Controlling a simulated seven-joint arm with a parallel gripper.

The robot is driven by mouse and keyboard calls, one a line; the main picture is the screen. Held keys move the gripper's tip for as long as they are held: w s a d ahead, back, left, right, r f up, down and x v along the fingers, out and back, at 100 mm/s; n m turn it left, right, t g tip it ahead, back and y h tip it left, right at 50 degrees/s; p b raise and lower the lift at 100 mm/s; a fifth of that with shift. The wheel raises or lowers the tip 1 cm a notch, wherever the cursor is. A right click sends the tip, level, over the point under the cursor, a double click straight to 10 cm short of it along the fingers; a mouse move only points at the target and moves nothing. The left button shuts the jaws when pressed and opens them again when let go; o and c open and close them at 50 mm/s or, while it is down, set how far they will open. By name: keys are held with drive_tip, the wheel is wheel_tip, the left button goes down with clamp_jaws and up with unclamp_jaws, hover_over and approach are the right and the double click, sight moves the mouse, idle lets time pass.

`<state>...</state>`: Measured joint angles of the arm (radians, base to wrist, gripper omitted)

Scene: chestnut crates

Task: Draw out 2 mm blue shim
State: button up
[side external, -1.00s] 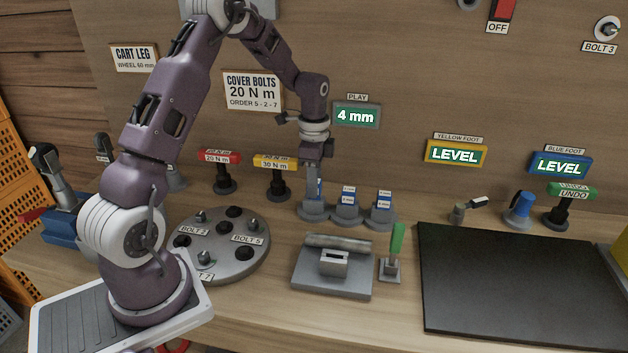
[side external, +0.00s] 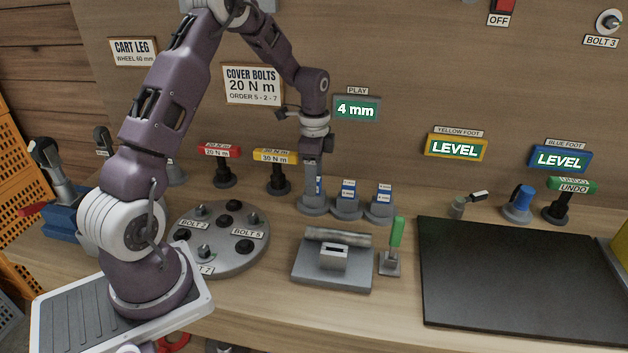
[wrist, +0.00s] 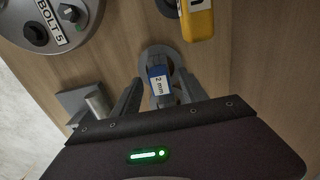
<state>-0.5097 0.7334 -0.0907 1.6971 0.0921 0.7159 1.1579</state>
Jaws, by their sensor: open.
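The 2 mm blue shim (wrist: 158,80) stands in its round grey holder (wrist: 150,52), its white label readable in the wrist view. In the side view the shim (side external: 318,186) is the leftmost of a row of three, below my gripper (side external: 316,170). In the wrist view my gripper (wrist: 162,88) is open, with one finger on each side of the shim. Gaps show between the fingers and the shim. The shim's lower end is hidden in the holder.
Two more blue-labelled shims (side external: 348,190) (side external: 384,193) stand close on the right. The yellow 30 N m tool (side external: 276,157) stands close on the left. In front are a grey block fixture (side external: 333,258), a bolt plate (side external: 220,262) and a green-handled gauge (side external: 397,232). A black mat (side external: 520,280) lies right.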

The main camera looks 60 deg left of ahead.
wheel_tip(320, 180, up, 6)
drive_tip(key=shift+r, duration=0.15)
drive_tip(key=shift+d+r, duration=0.2)
drive_tip(key=shift+r, duration=0.1)
drive_tip(key=s+d+r+n+t+y, duration=0.1)
drive_tip(key=s+d+r+n+t, duration=0.3)
drive_tip(key=s+d+r, duration=0.9)
drive_tip(key=s+d+n, duration=0.2)
drive_tip(key=s, duration=0.4)
drive_tip(key=s+d+r+n+t+h, duration=0.1)
drive_tip(key=s+d+n, duration=0.2)
drive_tip(key=s, duration=0.3)
drive_tip(key=shift+s+d+t, duration=0.15)
drive_tip(key=shift+d+t, duration=0.1)
drive_tip(key=shift+t, duration=0.05)
